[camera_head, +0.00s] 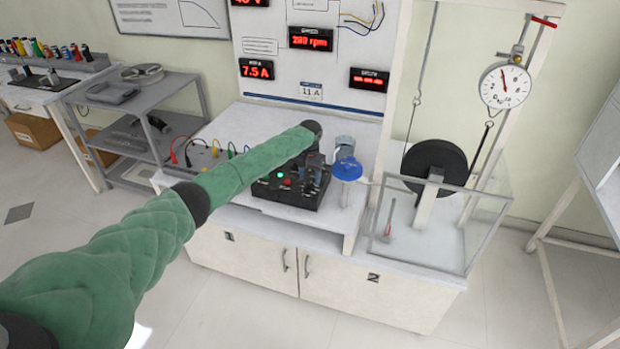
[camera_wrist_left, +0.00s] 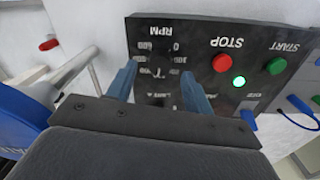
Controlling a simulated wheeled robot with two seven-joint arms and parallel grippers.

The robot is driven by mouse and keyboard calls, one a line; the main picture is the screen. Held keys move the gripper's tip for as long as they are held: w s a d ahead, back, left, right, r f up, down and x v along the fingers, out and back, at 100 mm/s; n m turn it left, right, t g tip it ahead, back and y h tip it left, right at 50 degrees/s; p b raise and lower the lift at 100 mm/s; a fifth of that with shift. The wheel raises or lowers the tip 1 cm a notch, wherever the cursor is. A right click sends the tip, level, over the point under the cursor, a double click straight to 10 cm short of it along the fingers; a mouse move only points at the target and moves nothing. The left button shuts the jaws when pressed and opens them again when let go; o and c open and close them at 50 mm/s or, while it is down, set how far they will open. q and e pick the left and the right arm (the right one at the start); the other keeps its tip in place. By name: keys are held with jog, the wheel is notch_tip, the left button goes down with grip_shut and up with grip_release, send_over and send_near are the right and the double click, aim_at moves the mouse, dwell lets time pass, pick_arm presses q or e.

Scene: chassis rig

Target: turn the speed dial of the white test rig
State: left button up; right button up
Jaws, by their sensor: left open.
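The white test rig (camera_head: 262,121) stands against the wall with a black control box (camera_head: 290,191) on its bench. In the left wrist view the panel appears upside down, with RPM marks around the dark speed dial (camera_wrist_left: 158,72). My left gripper (camera_wrist_left: 158,70) is open, its two blue fingertips on either side of the dial; I cannot tell if they touch it. In the head view my left gripper (camera_head: 314,172) is over the box's right part, and the dial is hidden there. My right gripper is not in view.
The panel has a red STOP button (camera_wrist_left: 222,63), a lit green lamp (camera_wrist_left: 239,82) and a green START button (camera_wrist_left: 275,66). A display (camera_head: 311,38) appears to read 280 rpm.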

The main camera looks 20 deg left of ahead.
aim_at(310, 185)
pick_arm(q)
notch_tip(310, 185, down, 2)
jog(key=shift+w, duration=0.15)
jog(key=shift+f+p, duration=0.25)
jog(key=shift+p, duration=0.05)
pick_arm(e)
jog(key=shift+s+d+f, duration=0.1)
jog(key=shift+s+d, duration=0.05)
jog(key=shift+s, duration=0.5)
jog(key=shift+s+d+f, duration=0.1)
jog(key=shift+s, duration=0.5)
pick_arm(q)
jog(key=c, duration=1)
jog(key=shift+f, duration=0.1)
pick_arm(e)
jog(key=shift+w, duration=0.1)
